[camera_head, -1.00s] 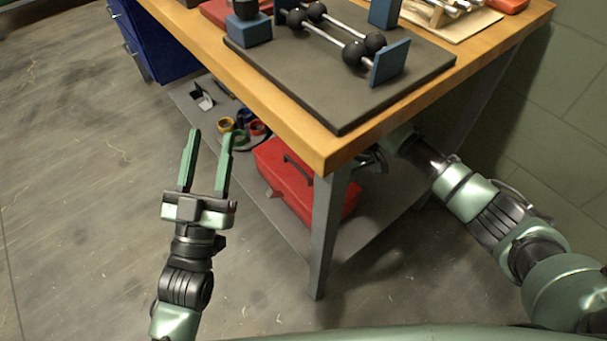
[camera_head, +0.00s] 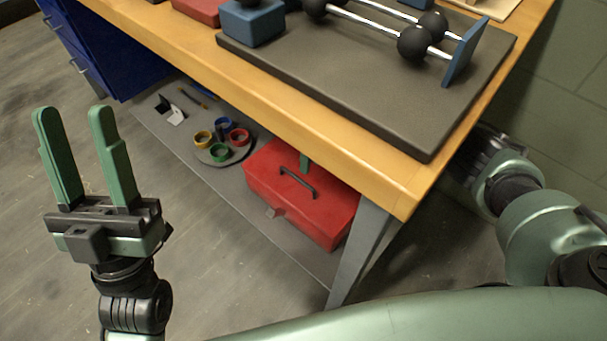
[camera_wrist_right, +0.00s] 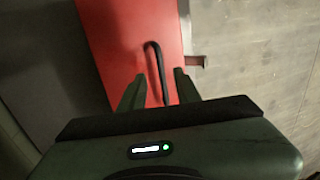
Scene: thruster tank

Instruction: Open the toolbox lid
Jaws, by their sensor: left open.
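The red toolbox (camera_head: 315,209) sits on the shelf under the table, its lid shut. Its black handle (camera_head: 298,182) is on top and a small latch (camera_head: 274,212) is on the front side. A green finger of my right gripper shows just behind the handle in the head view; the table hides the rest. In the right wrist view my right gripper (camera_wrist_right: 158,76) is open over the red lid (camera_wrist_right: 122,40), with the handle (camera_wrist_right: 154,56) reaching between its fingers. No grip on it shows. My left gripper (camera_head: 72,112) is open and empty, left of the table.
The wooden tabletop (camera_head: 290,118) overhangs the toolbox, and a grey table leg (camera_head: 362,250) stands at its right. Colored rings on a round holder (camera_head: 222,150) lie left of the toolbox on the shelf (camera_head: 160,125). The floor on the left is free.

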